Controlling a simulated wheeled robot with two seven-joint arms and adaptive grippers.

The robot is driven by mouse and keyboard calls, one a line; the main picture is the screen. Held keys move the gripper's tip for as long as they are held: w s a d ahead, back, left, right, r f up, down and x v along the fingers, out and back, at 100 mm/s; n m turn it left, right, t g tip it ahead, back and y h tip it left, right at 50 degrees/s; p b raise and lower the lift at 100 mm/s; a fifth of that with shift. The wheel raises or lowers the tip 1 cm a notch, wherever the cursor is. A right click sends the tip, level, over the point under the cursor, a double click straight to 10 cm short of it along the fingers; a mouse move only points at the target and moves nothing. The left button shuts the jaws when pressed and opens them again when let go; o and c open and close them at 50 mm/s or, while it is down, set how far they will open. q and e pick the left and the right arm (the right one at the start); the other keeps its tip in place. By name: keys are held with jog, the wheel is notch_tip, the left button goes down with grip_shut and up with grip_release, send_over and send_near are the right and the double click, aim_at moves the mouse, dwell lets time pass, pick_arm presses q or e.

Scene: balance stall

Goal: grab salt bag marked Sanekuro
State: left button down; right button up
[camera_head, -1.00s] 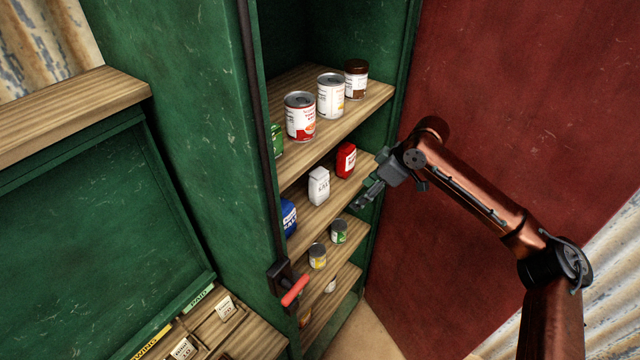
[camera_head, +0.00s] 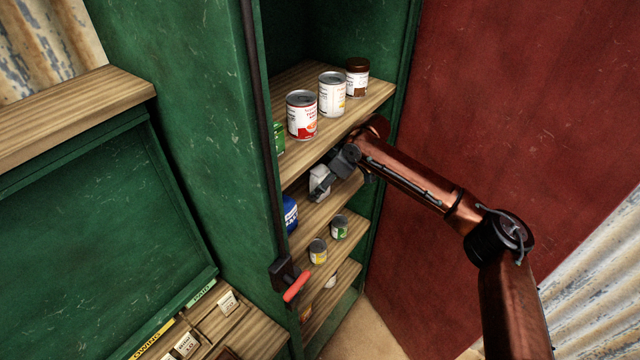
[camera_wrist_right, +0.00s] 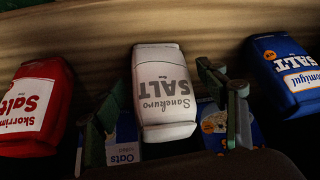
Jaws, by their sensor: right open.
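The white salt bag marked Sanekuro (camera_wrist_right: 163,88) stands on the cabinet's second shelf; in the right wrist view its label appears upside down. In the head view the bag (camera_head: 318,176) is partly covered by my right gripper (camera_head: 322,183). In the right wrist view my right gripper (camera_wrist_right: 170,118) is open, with one finger on each side of the bag. I see gaps between the fingers and the bag, so it is not gripped. My left gripper is not in view.
A red Skorrim salt bag (camera_wrist_right: 30,105) and a blue Romigul salt bag (camera_wrist_right: 286,75) flank the white bag. Cans (camera_head: 302,116) stand on the shelf above. Small cans (camera_head: 339,227) stand below. The open red door (camera_head: 520,110) is at the right.

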jog(key=shift+x, duration=0.8)
jog(key=shift+c, duration=0.8)
jog(key=shift+r, duration=0.15)
jog(key=c, duration=1.5)
